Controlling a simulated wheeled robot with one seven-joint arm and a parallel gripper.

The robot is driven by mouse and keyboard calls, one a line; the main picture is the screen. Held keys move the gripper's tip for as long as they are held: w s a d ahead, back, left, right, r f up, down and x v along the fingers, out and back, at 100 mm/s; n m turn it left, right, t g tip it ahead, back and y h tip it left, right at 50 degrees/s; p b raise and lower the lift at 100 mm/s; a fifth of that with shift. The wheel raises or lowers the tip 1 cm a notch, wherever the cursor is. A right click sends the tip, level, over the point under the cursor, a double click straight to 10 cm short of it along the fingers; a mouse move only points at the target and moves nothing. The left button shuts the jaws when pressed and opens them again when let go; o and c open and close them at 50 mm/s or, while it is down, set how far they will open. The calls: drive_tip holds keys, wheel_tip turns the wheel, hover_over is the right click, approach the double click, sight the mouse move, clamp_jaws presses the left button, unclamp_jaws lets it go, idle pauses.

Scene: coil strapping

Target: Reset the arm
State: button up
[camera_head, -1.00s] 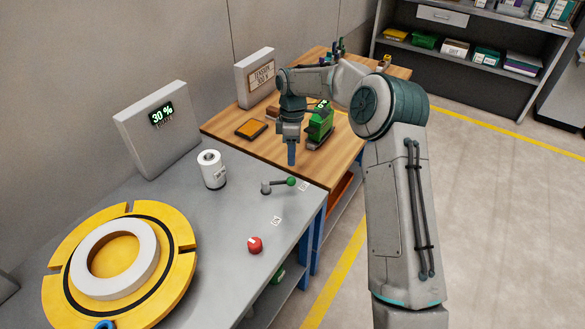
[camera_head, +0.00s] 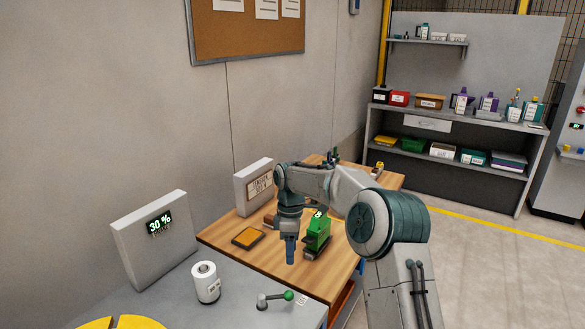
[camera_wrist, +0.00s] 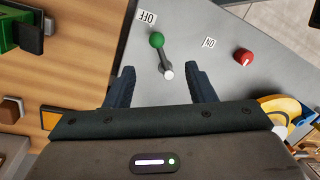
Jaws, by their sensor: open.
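My gripper (camera_head: 290,252) points down over the near part of the wooden bench, and my arm reaches in from the right. In the wrist view my gripper (camera_wrist: 162,85) is open, with two dark fingers apart and nothing between them. Beyond the fingertips in that view is a small lever with a green knob (camera_wrist: 156,41), between labels reading OFF and ON. The lever (camera_head: 274,300) also shows on the grey table in the head view, apart from the gripper.
A green tool (camera_head: 317,232) stands on the wooden bench (camera_head: 283,275) close behind my gripper. A white cylinder (camera_head: 206,283) and a 30 % display (camera_head: 157,240) stand on the grey table. A red knob (camera_wrist: 243,55) shows in the wrist view. Shelves (camera_head: 440,137) stand at the back.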

drive_tip(key=s+d+r+m+t, duration=0.1)
drive_tip(key=s+d+r+m, duration=0.35)
drive_tip(key=s, duration=0.35)
drive_tip(key=s+d+r+m+t, duration=0.2)
drive_tip(key=s+d+r+m, duration=0.3)
drive_tip(key=s, duration=0.4)
drive_tip(key=s+d+m+t, duration=0.1)
drive_tip(key=s+d+m, duration=0.2)
drive_tip(key=s, duration=0.5)
drive_tip(key=s+d+f+m, duration=0.1)
drive_tip(key=s+d+m, duration=0.2)
drive_tip(key=s, duration=0.5)
drive_tip(key=shift+s+f+m+t, duration=0.25)
drive_tip(key=shift+m+t, duration=0.15)
drive_tip(key=shift+m, duration=0.45)
drive_tip(key=c, duration=0.3)
